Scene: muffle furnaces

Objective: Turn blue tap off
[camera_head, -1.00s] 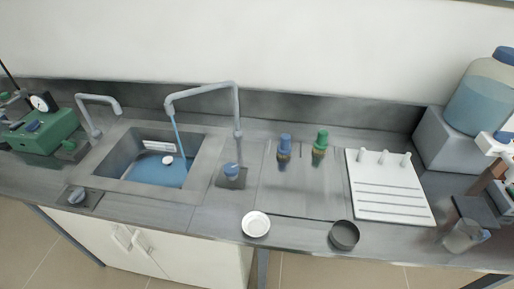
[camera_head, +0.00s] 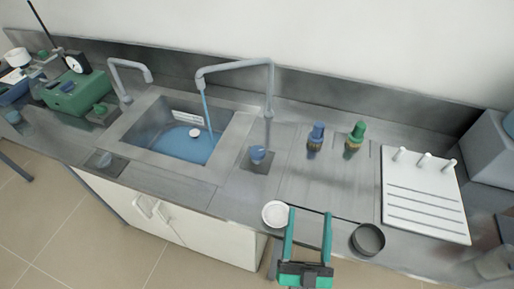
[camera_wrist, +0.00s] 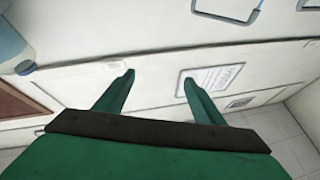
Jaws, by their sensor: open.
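The blue tap knob (camera_head: 257,154) sits on a dark square plate on the steel counter, at the foot of the tall grey faucet (camera_head: 236,66), right of the sink. Blue water (camera_head: 205,104) runs from the faucet's spout into the sink basin (camera_head: 172,146), where blue water stands. My gripper (camera_head: 309,213) is open and empty at the counter's front edge, to the right of and nearer than the knob, well apart from it. In the wrist view its two green fingers (camera_wrist: 158,82) are spread with nothing between them, and no tap shows.
A white dish (camera_head: 276,214) and a dark round dish (camera_head: 368,239) lie near the front edge beside my gripper. Blue (camera_head: 316,135) and green (camera_head: 355,137) brushes stand behind. A white rack (camera_head: 424,199) with pegs is to the right. A second, shorter faucet (camera_head: 131,70) stands left of the sink.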

